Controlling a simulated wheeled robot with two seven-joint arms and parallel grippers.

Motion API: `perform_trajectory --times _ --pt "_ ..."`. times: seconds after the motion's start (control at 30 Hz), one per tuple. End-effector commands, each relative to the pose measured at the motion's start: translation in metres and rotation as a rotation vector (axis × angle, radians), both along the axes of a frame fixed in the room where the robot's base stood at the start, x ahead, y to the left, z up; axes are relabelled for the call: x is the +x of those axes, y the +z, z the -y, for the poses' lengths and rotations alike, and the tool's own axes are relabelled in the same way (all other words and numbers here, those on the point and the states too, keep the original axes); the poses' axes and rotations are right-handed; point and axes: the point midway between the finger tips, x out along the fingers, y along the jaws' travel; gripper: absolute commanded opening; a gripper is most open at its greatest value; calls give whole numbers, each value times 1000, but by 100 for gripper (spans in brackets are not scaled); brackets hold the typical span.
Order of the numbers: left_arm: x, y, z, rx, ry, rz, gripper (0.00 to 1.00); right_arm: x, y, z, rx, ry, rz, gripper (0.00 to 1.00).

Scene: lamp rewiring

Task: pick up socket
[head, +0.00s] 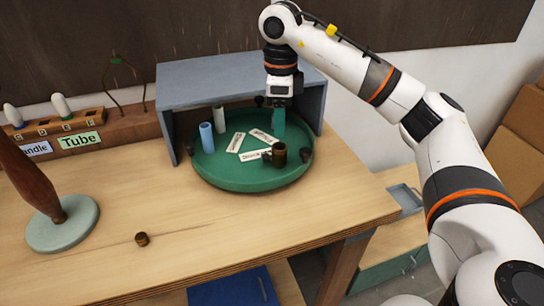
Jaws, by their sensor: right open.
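A small brass-brown cylinder that looks like a socket (141,239) stands on the wooden table at the front left. A similar brown cylinder (279,154) stands on the round green tray (240,184); I cannot tell which one is the socket of the task. My right gripper (280,103) points down over the back right of the tray, behind and above the brown cylinder there. It is open, with a teal tube (279,123) directly below it. Whether the fingers touch the tube is hard to see. My left gripper is not in view.
A blue tube (206,138), a white tube (219,119) and white labelled cards (236,142) are on the tray, partly under a grey shelf box (235,80). A lamp base (62,232) with a brown stem stands at left. The table's front middle is clear.

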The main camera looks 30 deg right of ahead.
Motion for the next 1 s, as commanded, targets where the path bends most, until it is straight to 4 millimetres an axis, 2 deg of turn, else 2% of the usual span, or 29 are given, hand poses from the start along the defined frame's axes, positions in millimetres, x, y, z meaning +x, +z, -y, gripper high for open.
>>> perform_trajectory --times 0.03,0.2,0.3,0.47,0.67,0.8,1.0 --pt "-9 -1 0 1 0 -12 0 -1 -10 0 0 1 -6 57" --pt "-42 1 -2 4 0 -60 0 -1 -39 0 1 2 -5 57" --pt "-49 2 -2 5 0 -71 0 -1 -50 -1 2 3 -3 57" --pt "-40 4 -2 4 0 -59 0 0 -60 -1 3 3 -2 57" --pt "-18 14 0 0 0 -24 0 1 -89 0 2 2 -5 57" --pt "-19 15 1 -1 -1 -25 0 1 -105 -1 4 2 -2 57" --pt "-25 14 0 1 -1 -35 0 1 -108 -1 4 2 0 57"
